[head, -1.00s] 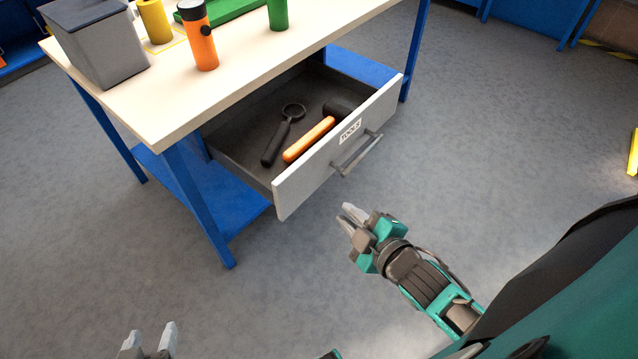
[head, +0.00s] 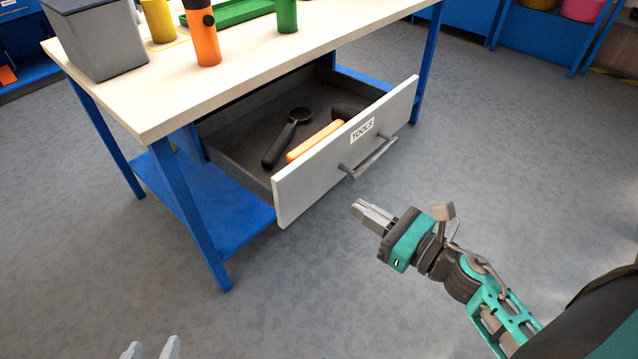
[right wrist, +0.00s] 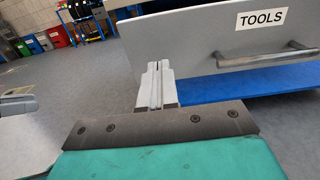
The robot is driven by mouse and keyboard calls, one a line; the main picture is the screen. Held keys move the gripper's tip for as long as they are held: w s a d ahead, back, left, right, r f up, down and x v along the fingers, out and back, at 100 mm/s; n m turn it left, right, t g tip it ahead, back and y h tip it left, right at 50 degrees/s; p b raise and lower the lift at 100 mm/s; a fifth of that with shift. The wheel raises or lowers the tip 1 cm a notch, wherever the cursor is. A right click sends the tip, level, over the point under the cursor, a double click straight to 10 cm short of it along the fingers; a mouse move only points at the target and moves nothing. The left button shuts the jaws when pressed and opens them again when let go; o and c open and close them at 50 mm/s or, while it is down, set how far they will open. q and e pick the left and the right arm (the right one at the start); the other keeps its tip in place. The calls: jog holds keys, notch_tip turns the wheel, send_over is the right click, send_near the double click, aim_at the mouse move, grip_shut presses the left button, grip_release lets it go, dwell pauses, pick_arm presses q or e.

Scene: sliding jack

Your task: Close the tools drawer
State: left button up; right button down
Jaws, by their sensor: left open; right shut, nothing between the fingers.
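The tools drawer (head: 318,180) is pulled out under the workbench, its light grey front carrying a TOOLS label (head: 363,130) and a metal bar handle (head: 370,158). Inside lie a black magnifier-like tool (head: 287,138) and an orange-handled tool (head: 315,140) with a dark head. My right gripper (head: 358,208) is shut and empty, in front of and below the drawer front, apart from it. In the right wrist view its fingers (right wrist: 155,84) point towards the drawer front (right wrist: 190,40), left of the handle. My left gripper (head: 150,348) is open at the bottom edge, mostly cut off.
The workbench top (head: 240,85) holds a grey bin (head: 100,40), an orange bottle (head: 203,35), a yellow cup (head: 158,20) and a green tray (head: 235,12). A blue bench leg (head: 190,210) and lower shelf (head: 228,200) stand left of the drawer. The floor in front is clear.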

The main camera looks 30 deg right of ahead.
send_near(306, 175)
jog(key=x, duration=0.5)
jog(key=shift+w, duration=0.25)
pick_arm(q)
jog(key=shift+s+a+f, duration=0.15)
jog(key=shift+s+f, duration=0.05)
pick_arm(e)
jog(key=shift+w+a+f, duration=0.1)
jog(key=shift+w+a, duration=0.2)
jog(key=shift+w, duration=0.35)
